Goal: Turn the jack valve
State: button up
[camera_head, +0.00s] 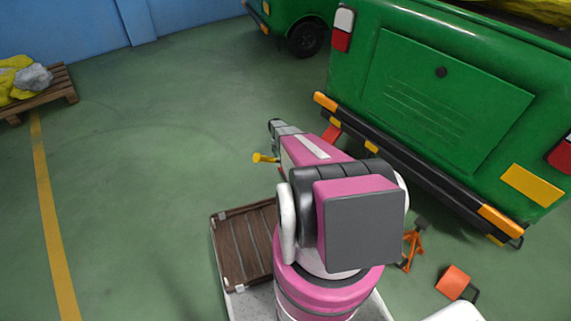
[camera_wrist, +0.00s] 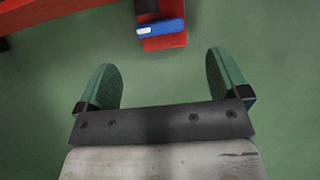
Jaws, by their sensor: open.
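In the wrist view a red metal part (camera_wrist: 165,43), likely of the jack, shows at the top, with a blue piece (camera_wrist: 165,27) with a white end lying across it. I cannot tell which piece is the valve. My gripper (camera_wrist: 160,66) is open and empty, its two green-padded fingers apart over bare floor, just short of the red part. In the head view my gripper (camera_head: 274,125) is left of the vehicle's bumper. A red part (camera_head: 332,133) shows by the bumper, and a small yellow piece (camera_head: 263,158) sticks out left of my arm. My arm hides most of the jack's area.
The green vehicle (camera_head: 440,95) stands at the right with its dark bumper (camera_head: 395,160) close to my arm. An orange stand (camera_head: 411,246) and an orange block (camera_head: 453,281) are on the floor at lower right. A pallet (camera_head: 40,95) is far left. Left floor is clear.

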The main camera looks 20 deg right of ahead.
jog(key=x, duration=0.8)
jog(key=shift+f, duration=0.35)
jog(key=c, duration=0.9)
